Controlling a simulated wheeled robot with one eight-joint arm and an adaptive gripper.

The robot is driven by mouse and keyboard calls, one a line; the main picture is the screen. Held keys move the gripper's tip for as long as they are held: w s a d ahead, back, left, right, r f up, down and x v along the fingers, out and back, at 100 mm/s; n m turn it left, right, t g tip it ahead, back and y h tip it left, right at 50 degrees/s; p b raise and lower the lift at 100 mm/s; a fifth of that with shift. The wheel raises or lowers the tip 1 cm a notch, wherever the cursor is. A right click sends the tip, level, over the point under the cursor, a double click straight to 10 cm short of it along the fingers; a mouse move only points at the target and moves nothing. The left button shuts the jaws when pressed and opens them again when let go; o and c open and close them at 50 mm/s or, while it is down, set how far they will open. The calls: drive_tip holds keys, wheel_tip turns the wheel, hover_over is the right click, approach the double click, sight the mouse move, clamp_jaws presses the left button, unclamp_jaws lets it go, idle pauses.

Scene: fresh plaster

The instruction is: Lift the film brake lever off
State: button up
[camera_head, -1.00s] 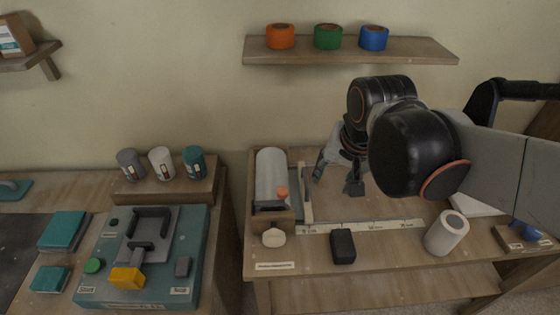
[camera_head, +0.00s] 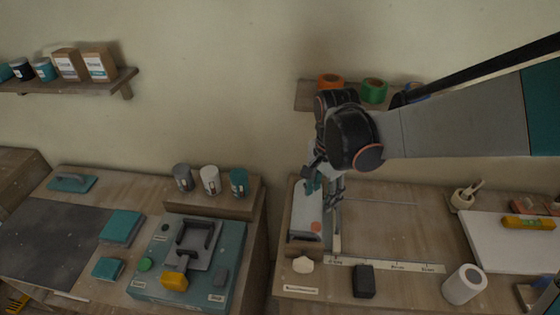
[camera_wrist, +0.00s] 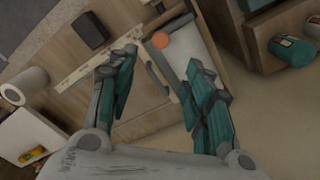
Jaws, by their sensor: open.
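The film dispenser (camera_head: 303,250) is a wooden box with a pale film roll (camera_head: 308,215) in it, on the right-hand bench. A round orange knob (camera_head: 316,227) sits at the roll's near end and seems to belong to the brake lever; the lever's arm is hard to make out. In the wrist view the knob (camera_wrist: 160,40) lies just beyond the fingertips, between them. My gripper (camera_head: 325,194) is open and empty over the roll's far right part, apart from the knob. It also fills the wrist view (camera_wrist: 163,63).
A ruler strip (camera_head: 385,265), a black block (camera_head: 363,281) and a white cylinder (camera_head: 464,285) lie along the bench front. A shelf (camera_head: 304,97) with tape rolls hangs behind my arm.

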sight(316, 225)
wheel_tip(316, 225, down, 13)
drive_tip(key=b, duration=0.8)
drive_tip(key=shift+a+f+b, duration=0.1)
drive_tip(key=shift+b, duration=0.3)
drive_tip(key=shift+s, duration=0.1)
drive_tip(key=shift+c, duration=0.5)
clamp_jaws()
